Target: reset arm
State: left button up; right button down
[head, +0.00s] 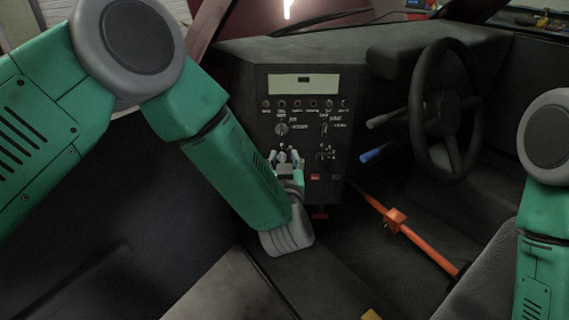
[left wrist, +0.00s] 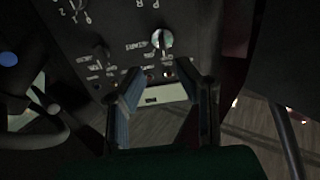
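My left arm reaches in from the left to a dark control panel (head: 262,140) with knobs, small lights and a pale strip along its top. My left gripper (head: 287,158) is in front of the panel, below its knobs. In the left wrist view the panel (left wrist: 85,40) appears upside down, with a silver knob (left wrist: 162,40) beyond the fingertips. The fingers of my left gripper (left wrist: 168,84) are apart with nothing between them. I cannot tell whether they touch the panel. My right arm shows at the right edge; its gripper is out of view.
A steering wheel (head: 447,110) stands right of the panel, with a blue-tipped lever (head: 372,155) beside it. An orange bar (head: 396,220) slants across the floor below. A seat (head: 485,285) is at the lower right.

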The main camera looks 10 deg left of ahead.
pick_arm(q)
jog(key=shift+s+d, duration=0.2)
jog(key=shift+s, duration=0.95)
jog(key=s+a+f+m+g+h, duration=0.2)
jog(key=s+a+f+g, duration=0.2)
jog(key=s+f, duration=0.45)
jog(key=s+a+f+m+g+h, duration=0.15)
jog(key=s+a+f+g, duration=0.3)
jog(key=f, duration=0.65)
jog(key=s+a+f+g, duration=0.2)
jog(key=s+a+g, duration=0.1)
jog(key=s, duration=0.5)
jog(key=s+a+f+g, duration=0.2)
jog(key=s+a, duration=0.2)
jog(key=s, duration=0.5)
jog(key=s+a+f+g, duration=0.2)
jog(key=s+a+g, duration=0.1)
jog(key=s, duration=0.6)
jog(key=shift+a+f+n+g, duration=0.3)
jog(key=shift+a+n+g, duration=0.05)
jog(key=shift+a, duration=0.25)
